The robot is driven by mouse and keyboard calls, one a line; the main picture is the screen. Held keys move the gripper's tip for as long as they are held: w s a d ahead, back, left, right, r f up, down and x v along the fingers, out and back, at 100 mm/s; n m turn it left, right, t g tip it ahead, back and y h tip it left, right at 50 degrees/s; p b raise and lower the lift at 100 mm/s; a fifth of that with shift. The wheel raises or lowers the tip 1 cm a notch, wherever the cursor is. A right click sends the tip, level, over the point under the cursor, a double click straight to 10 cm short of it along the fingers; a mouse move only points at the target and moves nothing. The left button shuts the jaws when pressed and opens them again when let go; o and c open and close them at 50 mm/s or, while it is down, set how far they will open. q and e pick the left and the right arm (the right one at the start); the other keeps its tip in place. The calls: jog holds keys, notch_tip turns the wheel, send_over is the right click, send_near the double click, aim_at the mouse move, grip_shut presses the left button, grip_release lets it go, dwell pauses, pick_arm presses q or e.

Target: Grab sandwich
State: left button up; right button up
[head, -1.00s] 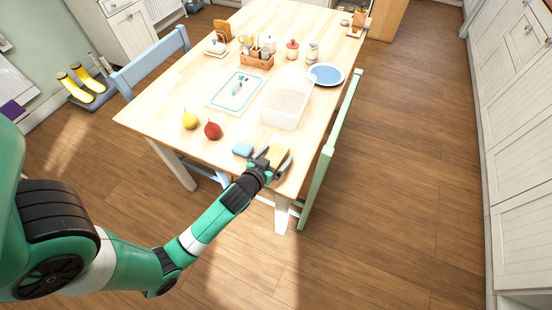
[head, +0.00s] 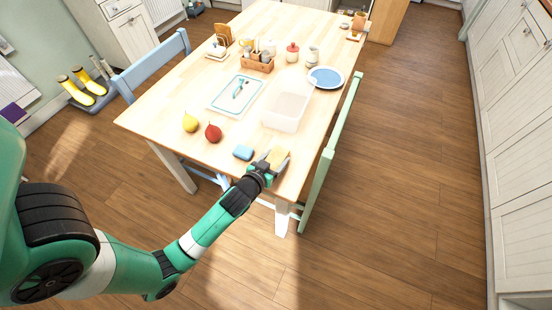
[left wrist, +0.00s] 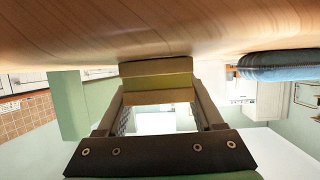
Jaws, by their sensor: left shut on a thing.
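The sandwich (head: 281,155) is a small tan block at the table's near right corner. In the left wrist view the sandwich (left wrist: 158,81) shows light bread-coloured layers with a yellow-green layer between. My left gripper (head: 274,161) is shut on it, one finger on each side; the fingers (left wrist: 160,100) also show in the left wrist view. The sandwich is at the tabletop, and I cannot tell whether it is lifted clear. My right gripper is not in view.
A green chair (head: 331,150) stands along the right edge.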

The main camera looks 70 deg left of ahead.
aim_at(276, 157)
pick_arm(q)
notch_tip(276, 157, up, 4)
jog(key=p, duration=0.2)
jog(key=shift+p, duration=0.3)
jog(key=s+a+r+p, duration=0.1)
jog(key=s+r+p, duration=0.5)
jog(key=s, duration=0.8)
notch_tip(276, 157, up, 3)
jog(key=shift+a, duration=0.15)
